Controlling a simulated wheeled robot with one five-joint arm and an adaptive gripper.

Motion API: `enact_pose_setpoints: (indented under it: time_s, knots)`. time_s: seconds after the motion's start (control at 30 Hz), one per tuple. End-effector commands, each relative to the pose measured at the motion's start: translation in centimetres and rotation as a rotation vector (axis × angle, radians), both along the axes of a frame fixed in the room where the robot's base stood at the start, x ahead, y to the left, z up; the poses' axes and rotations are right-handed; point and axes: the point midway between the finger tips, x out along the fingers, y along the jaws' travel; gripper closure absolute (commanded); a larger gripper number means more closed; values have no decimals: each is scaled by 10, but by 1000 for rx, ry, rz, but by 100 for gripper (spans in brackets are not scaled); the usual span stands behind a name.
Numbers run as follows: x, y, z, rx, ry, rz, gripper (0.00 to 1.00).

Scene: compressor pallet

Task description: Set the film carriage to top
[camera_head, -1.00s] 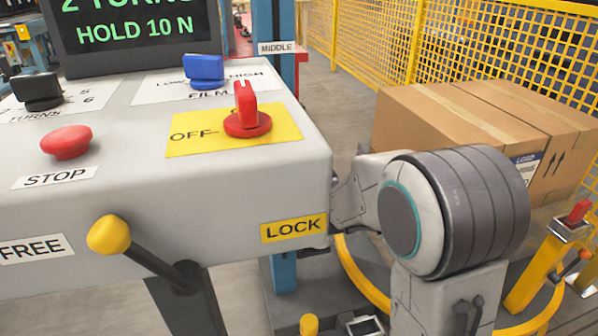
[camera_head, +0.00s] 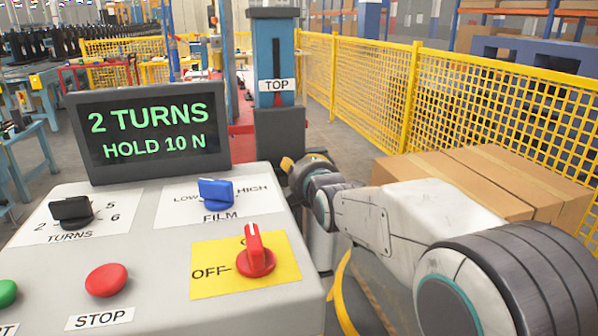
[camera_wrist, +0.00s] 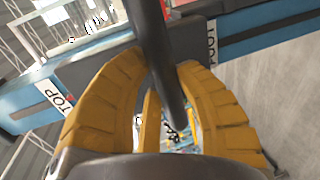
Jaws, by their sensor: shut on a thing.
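The film carriage (camera_head: 279,138) is a dark grey block on the blue mast (camera_head: 257,67) behind the console. It sits just below the white TOP label (camera_head: 277,85), with a small red pointer between them. My gripper (camera_head: 288,163) is at the carriage's lower right in the head view, partly hidden by my wrist. In the wrist view its yellow fingers (camera_wrist: 166,105) close around a dark bar, the carriage handle (camera_wrist: 157,55). The TOP label (camera_wrist: 56,97) lies left of the fingers and the FOOT label (camera_wrist: 212,42) lies right.
The console (camera_head: 150,300) with its knobs, red stop button (camera_head: 107,280) and screen (camera_head: 150,131) stands close at the left. A cardboard-box load (camera_head: 500,180) is at the right, before a yellow mesh fence (camera_head: 380,85).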

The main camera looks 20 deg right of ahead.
Motion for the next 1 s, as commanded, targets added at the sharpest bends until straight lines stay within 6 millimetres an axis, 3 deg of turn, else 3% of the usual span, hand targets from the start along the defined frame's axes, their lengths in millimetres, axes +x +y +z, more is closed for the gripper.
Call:
enact_pose_setpoints:
  time_s: [0.27,0.3,0.6,1.0]
  knots:
    - [0,0,1,0,-2,0,100]
    - [0,0,1,0,-2,0,70]
    - [0,0,0,0,0,0,43]
    - [-6,0,1,0,0,0,42]
